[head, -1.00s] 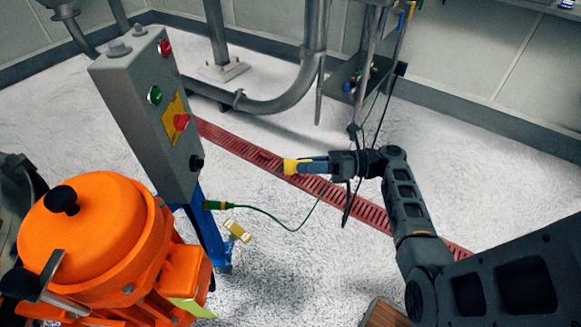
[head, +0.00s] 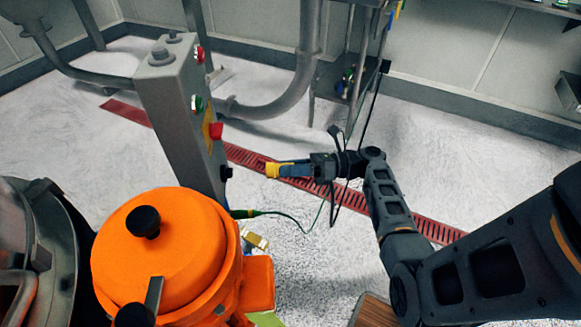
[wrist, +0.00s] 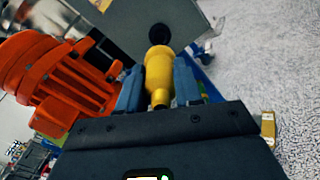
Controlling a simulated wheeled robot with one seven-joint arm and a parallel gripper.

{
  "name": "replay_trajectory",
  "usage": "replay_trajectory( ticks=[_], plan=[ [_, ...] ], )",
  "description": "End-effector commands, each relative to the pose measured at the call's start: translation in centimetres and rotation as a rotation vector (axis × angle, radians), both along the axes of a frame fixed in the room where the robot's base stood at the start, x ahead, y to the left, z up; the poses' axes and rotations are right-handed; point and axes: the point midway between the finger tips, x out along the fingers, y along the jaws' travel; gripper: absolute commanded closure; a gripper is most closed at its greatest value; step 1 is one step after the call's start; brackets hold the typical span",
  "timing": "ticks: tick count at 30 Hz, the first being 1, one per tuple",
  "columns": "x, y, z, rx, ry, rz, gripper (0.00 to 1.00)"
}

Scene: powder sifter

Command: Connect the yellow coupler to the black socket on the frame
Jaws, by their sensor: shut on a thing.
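The yellow coupler (head: 272,170) is held between the blue fingers of my gripper (head: 290,169) and points left toward the grey control box (head: 180,120). The black socket (head: 226,173) sticks out low on the box's side. A clear gap separates the coupler from it in the head view. In the wrist view the yellow coupler (wrist: 159,72) lies between both fingers, and the black socket (wrist: 159,34) shows just beyond its tip, nearly in line. My gripper is shut on the coupler's body.
An orange motor-like unit (head: 165,245) stands in front of the box. A green cable (head: 285,216) runs below my gripper from a green connector (head: 245,213). A steel pipe (head: 290,95) and a red floor grating (head: 440,230) lie behind.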

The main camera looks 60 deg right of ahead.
Motion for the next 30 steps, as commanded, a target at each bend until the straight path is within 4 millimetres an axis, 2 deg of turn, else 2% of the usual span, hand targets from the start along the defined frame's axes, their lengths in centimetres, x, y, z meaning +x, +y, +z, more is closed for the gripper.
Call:
replay_trajectory(
  ticks=[8,30],
  plan=[
    [0.5,0.4,-0.1,-0.001,0.0,0.001,0.99],
    [4.8,3.3,-0.1,0.0,0.0,0.0,0.99]
  ],
)
